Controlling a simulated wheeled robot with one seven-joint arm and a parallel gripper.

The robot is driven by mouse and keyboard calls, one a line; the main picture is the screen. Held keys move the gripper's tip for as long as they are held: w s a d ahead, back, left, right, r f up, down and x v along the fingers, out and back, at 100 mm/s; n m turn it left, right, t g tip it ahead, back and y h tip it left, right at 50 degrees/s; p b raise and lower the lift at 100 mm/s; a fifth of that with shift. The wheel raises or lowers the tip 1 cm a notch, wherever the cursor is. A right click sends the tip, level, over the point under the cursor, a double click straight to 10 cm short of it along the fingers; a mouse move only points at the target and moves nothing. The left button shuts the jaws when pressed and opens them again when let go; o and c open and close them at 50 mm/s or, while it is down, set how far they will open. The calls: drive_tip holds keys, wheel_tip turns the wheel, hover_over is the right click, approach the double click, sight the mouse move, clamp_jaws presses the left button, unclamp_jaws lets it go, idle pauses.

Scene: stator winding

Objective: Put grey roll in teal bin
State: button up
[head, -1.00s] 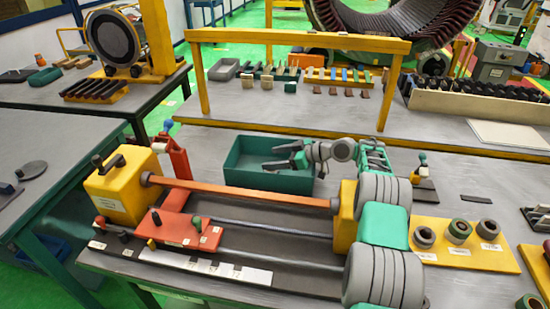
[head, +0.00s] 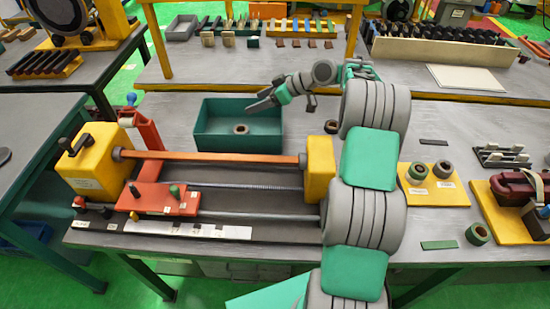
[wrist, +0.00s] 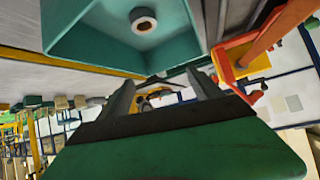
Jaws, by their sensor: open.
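The teal bin (head: 225,146) stands on the table behind the orange bar of the winding fixture. A grey-brown roll (head: 241,129) with a dark hole lies inside it on the floor. The wrist view also shows the bin (wrist: 85,30) and the roll (wrist: 144,20) in it. My gripper (head: 258,100) is above the bin's back right part, apart from the roll. Its two fingers are spread and nothing is between them, as the wrist view shows (wrist: 162,92).
Two rolls (head: 442,168) sit on a yellow board at right; my arm may hide part of it. Another greenish roll (head: 478,234) lies on the table. The fixture (head: 215,157) lies in front of the bin. A yellow frame (head: 450,95) runs behind.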

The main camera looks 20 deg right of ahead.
drive_tip(key=s+a+r+m+g+h, duration=0.1)
drive_tip(key=s+a+r+m+h, duration=0.1)
drive_tip(key=s+a+r+h, duration=0.3)
drive_tip(key=s+a+r+m, duration=0.2)
drive_tip(key=s+a, duration=0.1)
drive_tip(key=s, duration=0.4)
drive_tip(key=s+d+f+m+h, duration=0.1)
drive_tip(key=s+f+m+h, duration=0.1)
drive_tip(key=s, duration=0.8)
drive_tip(key=s+f+m+g+h, duration=0.1)
drive_tip(key=s+f+m, duration=0.1)
drive_tip(key=s, duration=0.9)
drive_tip(key=shift+s+d+f+m+h, duration=0.2)
drive_tip(key=shift+s+d+m+h, duration=0.15)
drive_tip(key=shift+m, duration=0.45)
drive_tip(key=shift+w, duration=0.1)
drive_tip(key=shift+c, duration=0.4)
